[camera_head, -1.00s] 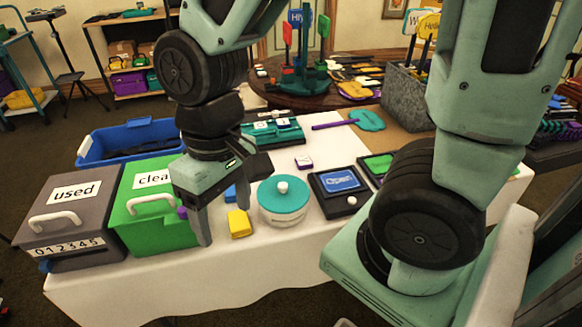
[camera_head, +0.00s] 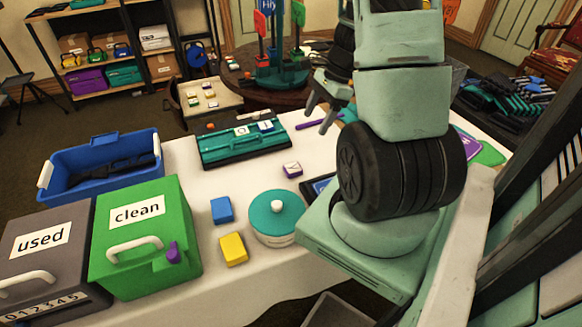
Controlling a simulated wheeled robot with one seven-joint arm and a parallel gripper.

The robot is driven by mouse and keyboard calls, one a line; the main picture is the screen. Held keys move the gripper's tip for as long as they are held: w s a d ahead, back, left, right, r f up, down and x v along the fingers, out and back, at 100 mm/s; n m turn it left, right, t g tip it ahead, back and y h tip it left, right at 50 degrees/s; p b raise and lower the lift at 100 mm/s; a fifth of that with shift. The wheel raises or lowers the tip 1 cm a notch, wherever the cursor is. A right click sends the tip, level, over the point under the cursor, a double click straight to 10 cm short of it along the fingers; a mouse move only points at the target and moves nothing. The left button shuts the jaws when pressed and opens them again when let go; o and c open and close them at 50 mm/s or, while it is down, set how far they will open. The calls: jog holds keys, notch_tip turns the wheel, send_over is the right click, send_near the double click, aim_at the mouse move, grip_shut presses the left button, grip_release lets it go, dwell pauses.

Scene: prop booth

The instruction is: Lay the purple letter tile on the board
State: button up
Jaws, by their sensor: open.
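The purple letter tile (camera_head: 291,170), with a white lettered top, lies on the white tablecloth in the middle of the table. A teal board (camera_head: 245,151), with a few white and blue letter tiles along it, lies behind and to the left of the tile. My gripper (camera_head: 317,120) is open and appears empty. It is beyond the tile and to its right in the picture, with its fingers pointing down. My arm hides part of the table to the right.
A teal round lidded pot (camera_head: 272,216), a blue block (camera_head: 222,210) and a yellow block (camera_head: 233,249) stand in front. A green "clean" box (camera_head: 146,236), a grey "used" box (camera_head: 45,257) and a blue bin (camera_head: 100,172) are at left. A round table (camera_head: 232,62) stands behind.

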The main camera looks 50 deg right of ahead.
aim_at(294, 167)
jog(key=b+x, duration=0.2)
jog(key=x, duration=1.4)
jog(key=shift+r, duration=0.1)
jog(key=shift+s, duration=0.1)
jog(key=shift+c, duration=0.3)
jog(key=c, duration=1.1)
jog(key=shift+o, duration=0.2)
